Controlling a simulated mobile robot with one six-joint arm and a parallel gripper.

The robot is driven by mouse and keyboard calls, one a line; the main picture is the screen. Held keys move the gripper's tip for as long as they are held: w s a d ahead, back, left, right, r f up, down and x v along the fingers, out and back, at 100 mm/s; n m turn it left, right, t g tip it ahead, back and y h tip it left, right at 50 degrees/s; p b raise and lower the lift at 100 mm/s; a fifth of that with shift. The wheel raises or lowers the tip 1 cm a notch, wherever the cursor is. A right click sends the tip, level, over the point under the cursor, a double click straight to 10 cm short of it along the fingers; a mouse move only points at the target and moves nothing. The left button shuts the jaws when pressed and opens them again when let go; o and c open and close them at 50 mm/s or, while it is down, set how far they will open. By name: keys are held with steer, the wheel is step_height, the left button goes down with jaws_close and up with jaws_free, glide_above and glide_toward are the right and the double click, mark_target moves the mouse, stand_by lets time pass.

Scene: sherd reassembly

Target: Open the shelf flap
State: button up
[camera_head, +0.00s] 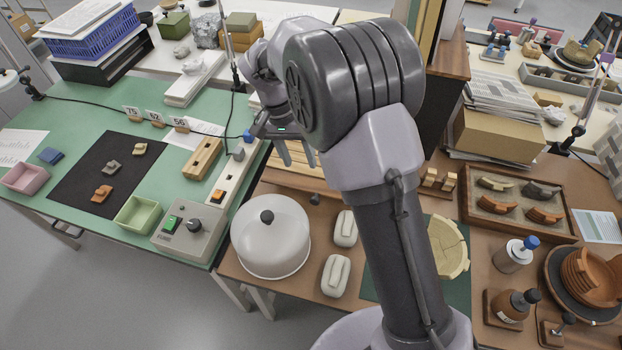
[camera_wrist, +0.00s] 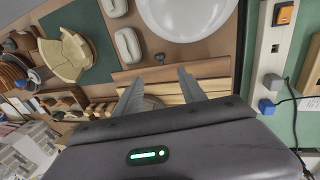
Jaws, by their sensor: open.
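A low wooden shelf unit with long pale slats or panels (camera_head: 290,180) stands at the back of the brown table, partly hidden by my arm. A small dark knob (camera_head: 315,198) shows at its front edge; it also shows in the wrist view (camera_wrist: 160,57). The front panel there (camera_wrist: 205,68) looks like the flap, and I see no gap that shows it open. My gripper (camera_head: 295,158) is open and empty above the shelf. In the wrist view the fingertips (camera_wrist: 160,78) are apart, over the slats, with the knob beyond them. I cannot tell their height above the wood.
A white domed lid (camera_head: 270,240) with a dark knob and two pale oblong blocks (camera_head: 345,228) stand in front of the shelf. A power strip (camera_wrist: 270,60) with plugs and a cable runs beside it. A dark cabinet (camera_head: 440,105) stands behind my arm.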

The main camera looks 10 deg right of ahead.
mark_target(313, 198)
steer(key=b+x, duration=0.6)
steer(key=x, duration=1)
steer(key=shift+d+f, duration=0.1)
steer(key=shift+f, duration=0.05)
jaws_close()
stand_by(0.4)
